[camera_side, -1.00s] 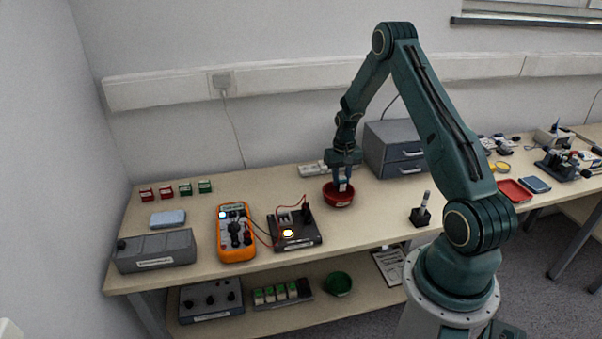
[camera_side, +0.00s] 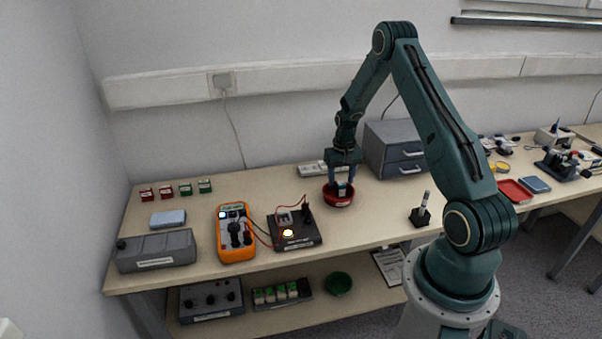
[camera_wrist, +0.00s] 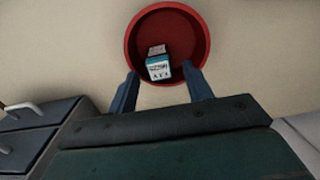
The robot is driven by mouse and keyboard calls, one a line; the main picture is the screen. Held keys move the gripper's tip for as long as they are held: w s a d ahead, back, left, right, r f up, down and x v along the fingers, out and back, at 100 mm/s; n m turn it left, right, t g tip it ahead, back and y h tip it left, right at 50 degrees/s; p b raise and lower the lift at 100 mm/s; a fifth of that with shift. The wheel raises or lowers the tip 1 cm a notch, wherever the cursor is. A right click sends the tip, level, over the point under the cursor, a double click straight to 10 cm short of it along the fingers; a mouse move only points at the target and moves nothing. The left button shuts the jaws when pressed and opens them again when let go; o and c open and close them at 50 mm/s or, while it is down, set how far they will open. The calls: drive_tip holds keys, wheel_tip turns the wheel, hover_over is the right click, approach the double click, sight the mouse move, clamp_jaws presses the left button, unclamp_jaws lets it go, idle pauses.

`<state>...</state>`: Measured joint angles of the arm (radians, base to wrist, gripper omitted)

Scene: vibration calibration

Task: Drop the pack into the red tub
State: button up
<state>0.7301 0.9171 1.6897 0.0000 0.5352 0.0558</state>
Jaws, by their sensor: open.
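The red tub (camera_side: 338,202) stands on the bench, below my gripper (camera_side: 341,184). In the wrist view the round tub (camera_wrist: 203,30) shows from above. The pack (camera_wrist: 158,64), a small box with a white, blue and dark label, shows within the tub's outline there, near the rim closest to me. My gripper (camera_wrist: 163,88) is open, with its two fingers apart on either side of the pack and not touching it. In the side view the pack is small and partly hidden between the fingers and the tub.
A grey drawer unit (camera_side: 394,150) stands close behind and right of the tub. A dark circuit box (camera_side: 296,238) with red leads and an orange multimeter (camera_side: 236,246) lie to the left. A small black stand (camera_side: 420,216) is to the right. Bench between them is clear.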

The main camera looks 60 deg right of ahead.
wheel_tip(320, 180, up, 13)
drive_tip(key=shift+r, duration=0.2)
idle(0.5)
idle(0.3)
drive_tip(key=s+a+r+n+t+h, duration=0.1)
drive_tip(key=s+a+r+n+t, duration=0.2)
drive_tip(key=a+r, duration=1.5)
drive_tip(key=s+a+r+n+t, duration=0.1)
drive_tip(key=s+a+n, duration=0.2)
drive_tip(key=s+a, duration=0.4)
drive_tip(key=s+a+r+n+t+y, duration=0.1)
drive_tip(key=s+a+n, duration=0.2)
drive_tip(key=s+a, duration=0.5)
drive_tip(key=shift+s+r+t, duration=0.25)
drive_tip(key=shift+s+t, duration=0.05)
drive_tip(key=shift+s, duration=0.2)
